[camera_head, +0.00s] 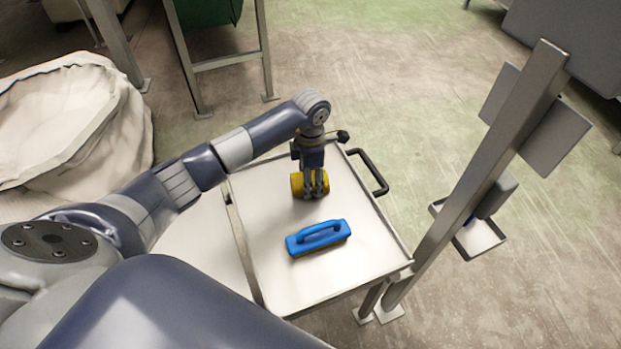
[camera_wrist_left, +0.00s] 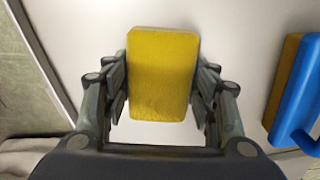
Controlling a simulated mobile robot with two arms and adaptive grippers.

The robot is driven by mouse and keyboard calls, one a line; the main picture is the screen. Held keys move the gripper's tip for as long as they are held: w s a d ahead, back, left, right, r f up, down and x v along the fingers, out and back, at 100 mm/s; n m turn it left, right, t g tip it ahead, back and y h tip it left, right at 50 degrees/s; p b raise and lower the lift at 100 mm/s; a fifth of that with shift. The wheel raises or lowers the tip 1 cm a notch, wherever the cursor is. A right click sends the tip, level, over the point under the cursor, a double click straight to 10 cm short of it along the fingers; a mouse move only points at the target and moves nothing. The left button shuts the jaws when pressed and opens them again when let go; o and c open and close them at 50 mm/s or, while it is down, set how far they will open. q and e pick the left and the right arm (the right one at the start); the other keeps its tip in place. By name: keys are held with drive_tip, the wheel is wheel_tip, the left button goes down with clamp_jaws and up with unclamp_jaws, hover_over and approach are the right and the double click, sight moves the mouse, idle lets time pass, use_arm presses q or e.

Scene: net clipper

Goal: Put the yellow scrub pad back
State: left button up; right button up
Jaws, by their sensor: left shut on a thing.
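The yellow scrub pad (camera_wrist_left: 161,75) is a plain yellow block between the two fingers of my left gripper (camera_wrist_left: 160,100) in the left wrist view. The fingers press on its two long sides. In the head view the left gripper (camera_head: 313,190) points down over the far part of the white tray top, and the yellow pad (camera_head: 297,185) shows at its fingers. I cannot tell whether the pad touches the tray surface. My right gripper is not in view.
A blue-handled scrubber (camera_head: 318,238) lies on the white cart top (camera_head: 290,285), nearer than the pad; it also shows in the left wrist view (camera_wrist_left: 296,95). A black handle (camera_head: 370,172) is at the cart's far right. A metal post (camera_head: 480,170) stands right. A white sack (camera_head: 75,125) is left.

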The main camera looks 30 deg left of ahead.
use_arm(q)
drive_tip(key=shift+f, duration=0.1)
drive_tip(key=shift+f, duration=0.15)
drive_tip(key=o, duration=1)
drive_tip(key=shift+c, duration=0.2)
drive_tip(key=shift+r, duration=0.3)
wheel_tip(320, 180, up, 12)
drive_tip(key=p, duration=0.2)
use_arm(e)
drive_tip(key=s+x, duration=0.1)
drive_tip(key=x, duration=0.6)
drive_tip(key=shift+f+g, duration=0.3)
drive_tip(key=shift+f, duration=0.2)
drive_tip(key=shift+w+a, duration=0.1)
